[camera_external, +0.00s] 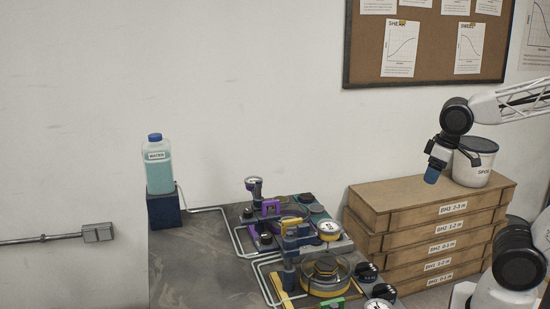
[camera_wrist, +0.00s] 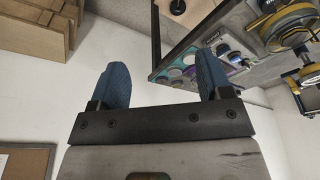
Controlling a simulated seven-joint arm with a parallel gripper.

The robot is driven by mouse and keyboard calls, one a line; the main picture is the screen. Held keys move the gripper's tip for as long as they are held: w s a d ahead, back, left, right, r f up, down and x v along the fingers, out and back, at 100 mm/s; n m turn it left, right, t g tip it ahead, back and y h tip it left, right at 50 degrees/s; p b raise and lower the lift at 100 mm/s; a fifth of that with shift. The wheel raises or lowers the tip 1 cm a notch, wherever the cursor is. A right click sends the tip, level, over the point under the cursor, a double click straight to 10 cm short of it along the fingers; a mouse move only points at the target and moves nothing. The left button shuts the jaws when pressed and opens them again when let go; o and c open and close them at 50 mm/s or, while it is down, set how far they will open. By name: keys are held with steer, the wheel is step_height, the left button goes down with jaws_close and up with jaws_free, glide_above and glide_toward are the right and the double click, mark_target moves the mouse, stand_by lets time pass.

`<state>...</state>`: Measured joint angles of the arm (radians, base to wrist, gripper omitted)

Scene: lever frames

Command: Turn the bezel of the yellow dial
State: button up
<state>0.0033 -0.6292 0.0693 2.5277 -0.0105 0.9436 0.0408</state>
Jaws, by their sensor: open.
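The yellow dial (camera_external: 312,286) is a round piece with a yellow bezel and dark centre, near the front of the bench in the external view. A round yellow-rimmed piece, likely the same dial (camera_wrist: 284,24), shows at the upper right of the wrist view, cut by the edge. My gripper (camera_external: 431,175) hangs in the air at the right, above and well apart from the dial, by the drawer stack. In the wrist view my gripper (camera_wrist: 162,80) has its two blue fingers spread wide with nothing between them.
Beside the dial stand a blue post (camera_external: 289,268), white gauges (camera_external: 329,229) and dark knobs (camera_external: 367,272). A wooden drawer stack (camera_external: 420,205) carries a white bucket (camera_external: 474,165) close to my gripper. A bottle (camera_external: 158,170) stands at left. The bench's left part (camera_external: 190,265) is clear.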

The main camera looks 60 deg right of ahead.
steer(key=shift+o, duration=1.2)
steer(key=shift+w+a+r, duration=0.1)
steer(key=shift+w+a, duration=0.05)
steer(key=shift+w, duration=0.1)
step_height(320, 180, up, 4)
steer(key=m+g, duration=0.3)
steer(key=m, duration=2.1)
glide_above(328, 226)
steer(key=shift+f, duration=0.35)
steer(key=shift+f, duration=3.7)
steer(key=shift+c, duration=0.3)
